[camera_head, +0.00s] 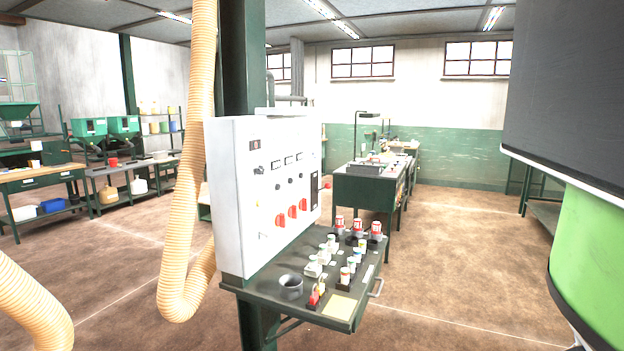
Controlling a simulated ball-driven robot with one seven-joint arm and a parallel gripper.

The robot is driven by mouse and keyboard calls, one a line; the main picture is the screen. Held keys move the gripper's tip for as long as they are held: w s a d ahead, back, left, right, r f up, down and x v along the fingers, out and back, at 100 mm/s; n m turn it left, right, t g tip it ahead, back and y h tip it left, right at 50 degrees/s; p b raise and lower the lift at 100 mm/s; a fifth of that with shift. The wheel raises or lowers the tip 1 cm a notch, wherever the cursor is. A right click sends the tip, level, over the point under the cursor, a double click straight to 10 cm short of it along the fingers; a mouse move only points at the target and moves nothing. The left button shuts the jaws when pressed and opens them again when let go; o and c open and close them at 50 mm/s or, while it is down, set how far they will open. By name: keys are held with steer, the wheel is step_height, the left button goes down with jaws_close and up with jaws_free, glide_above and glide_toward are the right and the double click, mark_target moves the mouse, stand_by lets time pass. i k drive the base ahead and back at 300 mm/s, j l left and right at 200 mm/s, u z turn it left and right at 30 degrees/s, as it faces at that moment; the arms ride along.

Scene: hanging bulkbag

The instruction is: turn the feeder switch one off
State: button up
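A white control cabinet (232,190) is mounted on a dark green post. Its front carries several red rotary switches (293,211) in a slanting row, with small black knobs (277,187) and dark display windows above them. A small black lever-like switch (259,170) sits at the upper left of the front. The labels are too small to read, so I cannot tell which switch is feeder switch one or how it is set. My gripper is not in view.
A shelf (262,290) below the cabinet holds small jars, red-capped containers and a dark cup (290,286). A ribbed beige hose (190,200) hangs close left of the cabinet. A large grey-and-green shape blocks the right edge. Brown floor is open right of the shelf.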

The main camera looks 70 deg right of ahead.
mark_target(280, 220)
steer(key=z, duration=1.55)
steer(key=l, duration=0.2)
